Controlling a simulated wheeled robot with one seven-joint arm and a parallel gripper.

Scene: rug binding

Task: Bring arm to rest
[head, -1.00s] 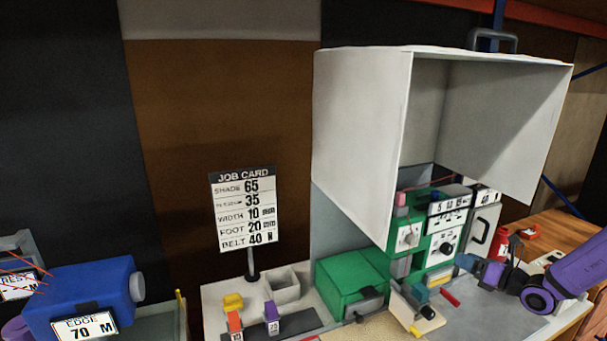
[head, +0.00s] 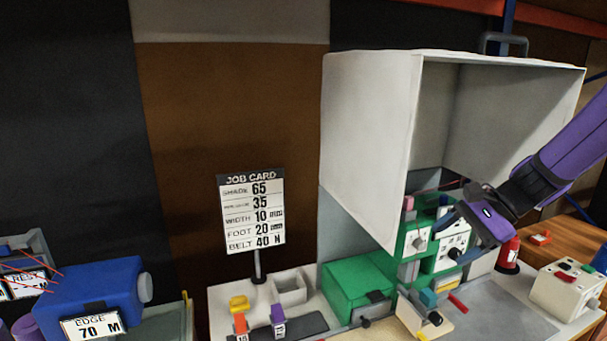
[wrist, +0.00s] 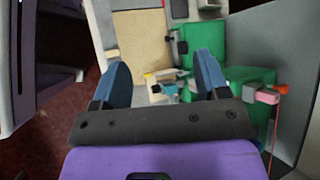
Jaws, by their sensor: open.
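My purple arm reaches in from the upper right of the head view. My gripper (head: 450,222) is in front of the green machine (head: 411,238), below the open grey hood (head: 368,150), and covers part of the machine's panel. In the wrist view my gripper (wrist: 163,72) shows two blue fingers spread wide apart, with nothing held between them. The green machine (wrist: 240,85) lies beyond and to the right of the fingers there. I cannot tell how far the fingers are from it.
A white control box (head: 565,290) and a red bottle (head: 508,255) stand at the right. The job card (head: 252,213) stands left of the green box (head: 357,287). A blue machine (head: 95,295) is at the far left. The grey worktop (head: 490,315) has open room at the front right.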

